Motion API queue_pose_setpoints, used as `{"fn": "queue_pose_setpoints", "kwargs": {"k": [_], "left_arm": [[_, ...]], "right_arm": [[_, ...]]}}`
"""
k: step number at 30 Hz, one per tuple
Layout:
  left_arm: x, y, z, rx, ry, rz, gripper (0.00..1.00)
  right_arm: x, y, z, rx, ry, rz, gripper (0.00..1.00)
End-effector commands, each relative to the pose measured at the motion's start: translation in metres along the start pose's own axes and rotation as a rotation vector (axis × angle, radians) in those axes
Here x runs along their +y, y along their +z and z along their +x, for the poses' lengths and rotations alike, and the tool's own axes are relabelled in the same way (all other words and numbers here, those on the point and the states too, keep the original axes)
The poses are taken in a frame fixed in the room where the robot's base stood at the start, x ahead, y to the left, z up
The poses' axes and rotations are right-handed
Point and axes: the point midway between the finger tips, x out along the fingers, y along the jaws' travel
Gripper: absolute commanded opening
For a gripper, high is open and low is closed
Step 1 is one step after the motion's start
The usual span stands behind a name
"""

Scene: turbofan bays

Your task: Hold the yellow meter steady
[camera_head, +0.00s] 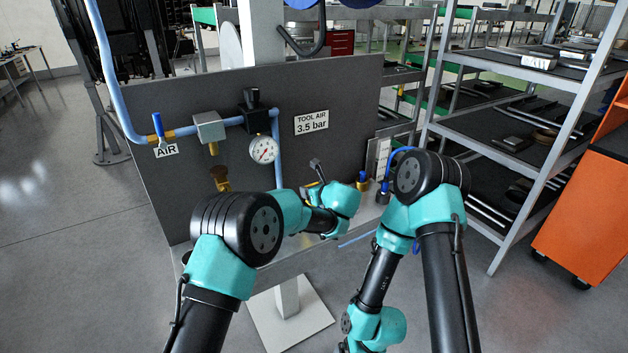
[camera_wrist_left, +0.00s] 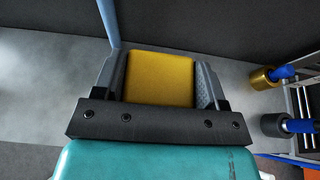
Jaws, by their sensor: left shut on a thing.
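The yellow meter (camera_wrist_left: 160,78) shows in the left wrist view as a plain yellow block. My left gripper (camera_wrist_left: 159,88) is shut on it, with one grey finger against each side. A light grey ledge lies behind and beneath it in that view; I cannot tell whether the meter touches the ledge. In the head view my left wrist hides most of the meter, and only a small yellow bit shows near the ledge. The meter's face does not show. My right arm bends down toward the bottom of the head view, and its gripper is out of the picture.
A grey panel (camera_head: 350,90) carries a blue air pipe (camera_head: 275,155), a regulator (camera_head: 210,127), a round gauge (camera_head: 264,150) and a "TOOL AIR 3.5 bar" label (camera_head: 311,122). Brass and blue fittings (camera_wrist_left: 272,75) stand on the ledge at right. Shelving and an orange cabinet (camera_head: 585,210) stand farther right.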

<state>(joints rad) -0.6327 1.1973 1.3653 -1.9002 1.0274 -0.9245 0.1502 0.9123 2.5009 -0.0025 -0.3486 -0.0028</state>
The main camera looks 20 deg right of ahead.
Motion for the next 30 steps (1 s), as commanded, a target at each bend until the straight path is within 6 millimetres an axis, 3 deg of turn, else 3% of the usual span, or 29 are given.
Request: {"fn": "queue_pose_setpoints", "kwargs": {"k": [12,30], "left_arm": [[0.0,-0.001,0.001,-0.002,0.0,-0.001,0.17],[0.0,-0.023,0.01,-0.001,0.0,0.0,0.17]], "right_arm": [[0.0,0.0,0.0,0.0,0.0,0.0,0.96],[0.0,0.0,0.0,0.0,0.0,0.0,0.96]]}}
